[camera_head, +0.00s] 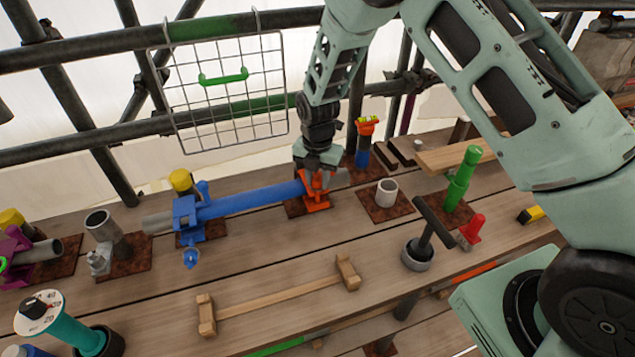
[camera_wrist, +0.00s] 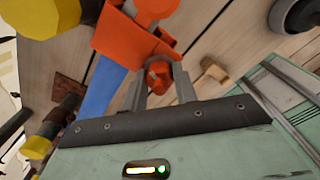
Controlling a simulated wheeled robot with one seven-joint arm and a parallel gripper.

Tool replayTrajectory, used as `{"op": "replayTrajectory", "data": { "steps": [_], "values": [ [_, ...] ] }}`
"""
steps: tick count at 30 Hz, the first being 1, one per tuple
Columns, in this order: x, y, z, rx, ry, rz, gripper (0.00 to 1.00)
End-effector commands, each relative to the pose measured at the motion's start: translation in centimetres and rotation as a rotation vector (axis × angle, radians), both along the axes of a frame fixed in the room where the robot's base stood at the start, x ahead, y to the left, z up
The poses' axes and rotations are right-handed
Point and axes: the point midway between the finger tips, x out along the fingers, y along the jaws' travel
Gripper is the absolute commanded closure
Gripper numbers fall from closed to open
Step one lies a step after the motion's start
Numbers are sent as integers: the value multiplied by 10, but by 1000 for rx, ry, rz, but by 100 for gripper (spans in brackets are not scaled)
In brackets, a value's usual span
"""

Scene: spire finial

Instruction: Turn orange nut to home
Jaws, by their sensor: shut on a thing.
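The orange nut (camera_wrist: 158,76) sits on the side of an orange clamp (camera_wrist: 125,40) in the wrist view. My gripper (camera_wrist: 160,75) is shut on the nut, with one finger on each side of it. In the head view my gripper (camera_head: 318,172) reaches down to the orange clamp (camera_head: 316,196), which stands on a rusty plate at the right end of the blue tube (camera_head: 250,198). The nut is mostly hidden behind the fingers there. A home mark cannot be made out.
A blue clamp (camera_head: 190,219) holds the tube's left part. A grey cup (camera_head: 386,192), a green post (camera_head: 461,180) and a black T-handle (camera_head: 433,222) stand to the right. A wooden bar (camera_head: 280,298) lies in front. A wire basket (camera_head: 225,92) hangs on the rail behind.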

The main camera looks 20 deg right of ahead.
Motion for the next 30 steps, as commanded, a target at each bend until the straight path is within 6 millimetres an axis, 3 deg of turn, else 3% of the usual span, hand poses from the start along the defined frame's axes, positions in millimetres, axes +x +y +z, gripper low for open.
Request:
{"op": "replayTrajectory", "data": {
  "steps": [30],
  "values": [
    [2,0,0,3,-4,-965,94]
  ]
}}
